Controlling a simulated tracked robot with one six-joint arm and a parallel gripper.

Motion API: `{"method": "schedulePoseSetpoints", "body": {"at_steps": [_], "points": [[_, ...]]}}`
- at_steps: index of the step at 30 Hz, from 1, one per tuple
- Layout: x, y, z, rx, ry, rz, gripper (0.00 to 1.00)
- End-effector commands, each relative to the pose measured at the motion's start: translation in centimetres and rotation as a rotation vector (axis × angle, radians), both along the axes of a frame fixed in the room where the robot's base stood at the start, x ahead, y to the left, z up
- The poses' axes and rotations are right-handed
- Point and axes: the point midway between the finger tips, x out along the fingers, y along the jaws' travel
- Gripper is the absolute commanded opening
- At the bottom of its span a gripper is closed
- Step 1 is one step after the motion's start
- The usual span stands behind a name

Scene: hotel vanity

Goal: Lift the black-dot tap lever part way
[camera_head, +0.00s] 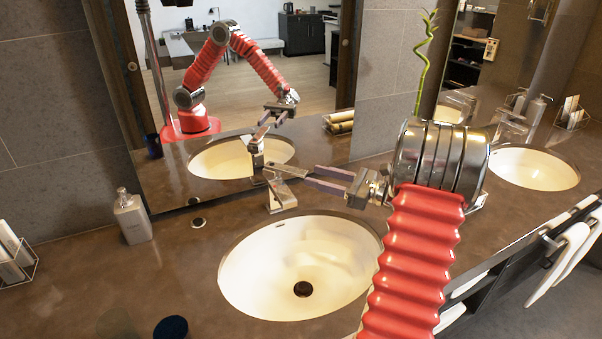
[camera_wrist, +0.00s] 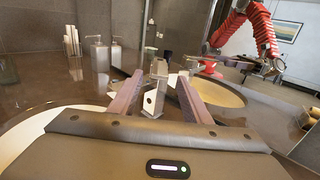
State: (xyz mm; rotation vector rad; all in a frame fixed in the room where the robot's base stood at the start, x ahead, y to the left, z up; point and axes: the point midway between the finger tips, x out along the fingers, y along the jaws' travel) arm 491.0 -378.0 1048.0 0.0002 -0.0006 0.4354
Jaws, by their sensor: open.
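The tap (camera_head: 281,194) is a small metal fitting behind the near white basin, with its flat lever (camera_head: 289,171) on top. In the wrist view the tap (camera_wrist: 153,102) shows a dark dot on its pale front face, and the lever end (camera_wrist: 159,68) rises above it. My gripper (camera_head: 309,175) reaches in from the right at about the lever's height, with its fingers apart. In the wrist view the tap lies in line with the gap between my fingertips (camera_wrist: 161,76). I cannot tell whether a finger touches the lever.
The near basin (camera_head: 243,277) lies below my gripper. A mirror (camera_head: 240,90) stands close behind the tap and reflects my arm. A soap dispenser (camera_head: 132,216) stands at left and a dark blue cup (camera_head: 171,328) at the front. A second basin (camera_head: 533,168) is at right.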

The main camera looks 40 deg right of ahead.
Motion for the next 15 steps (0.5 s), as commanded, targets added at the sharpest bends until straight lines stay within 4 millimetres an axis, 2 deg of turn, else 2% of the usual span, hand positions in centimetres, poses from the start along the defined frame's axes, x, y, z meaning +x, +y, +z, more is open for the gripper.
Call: {"method": "schedulePoseSetpoints", "body": {"at_steps": [9, 15], "points": [[4.3, 2.1, -0.1, 0.000, 0.001, 0.002, 0.44], [5.4, 2.6, 0.0, 0.001, 0.000, 0.000, 0.44]]}}
